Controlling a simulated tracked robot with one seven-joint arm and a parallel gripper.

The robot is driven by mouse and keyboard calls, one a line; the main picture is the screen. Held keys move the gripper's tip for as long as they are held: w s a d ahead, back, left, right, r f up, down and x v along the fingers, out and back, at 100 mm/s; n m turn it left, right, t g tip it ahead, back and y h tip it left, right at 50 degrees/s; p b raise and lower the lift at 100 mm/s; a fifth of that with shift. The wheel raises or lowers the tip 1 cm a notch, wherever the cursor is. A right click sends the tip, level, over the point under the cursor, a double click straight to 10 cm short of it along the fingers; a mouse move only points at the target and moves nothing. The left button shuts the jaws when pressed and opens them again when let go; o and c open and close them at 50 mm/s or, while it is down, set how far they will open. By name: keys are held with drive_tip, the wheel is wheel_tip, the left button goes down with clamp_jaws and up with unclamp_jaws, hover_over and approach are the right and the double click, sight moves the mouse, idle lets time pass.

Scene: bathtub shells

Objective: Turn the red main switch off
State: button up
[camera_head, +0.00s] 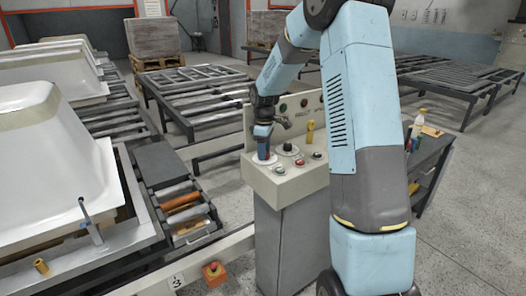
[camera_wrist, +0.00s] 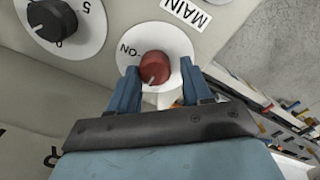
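The red main switch (camera_wrist: 153,66) is a round knob on a white disc (camera_wrist: 180,44), beside a "MAIN" label (camera_wrist: 185,12). "ON" is printed on the disc at the knob's upper left; a small light mark shows near the knob's lower edge. My gripper (camera_wrist: 160,72) is open, with one blue finger on each side of the knob. A gap shows between fingers and knob; whether either touches is hard to tell. In the head view my gripper (camera_head: 264,150) points down over the left part of the control box (camera_head: 258,183), hiding most of the switch.
A black dial (camera_wrist: 52,18) on a white disc lies close to the left of the switch. Several buttons and a yellow part (camera_head: 310,131) stand on the box. White tub shells (camera_head: 40,150) stand at left; a cart (camera_head: 430,160) is at right.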

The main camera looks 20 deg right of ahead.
drive_tip(key=shift+o, duration=1.3)
drive_tip(key=shift+d, duration=0.2)
drive_tip(key=shift+r, duration=0.25)
wheel_tip(320, 180, up, 13)
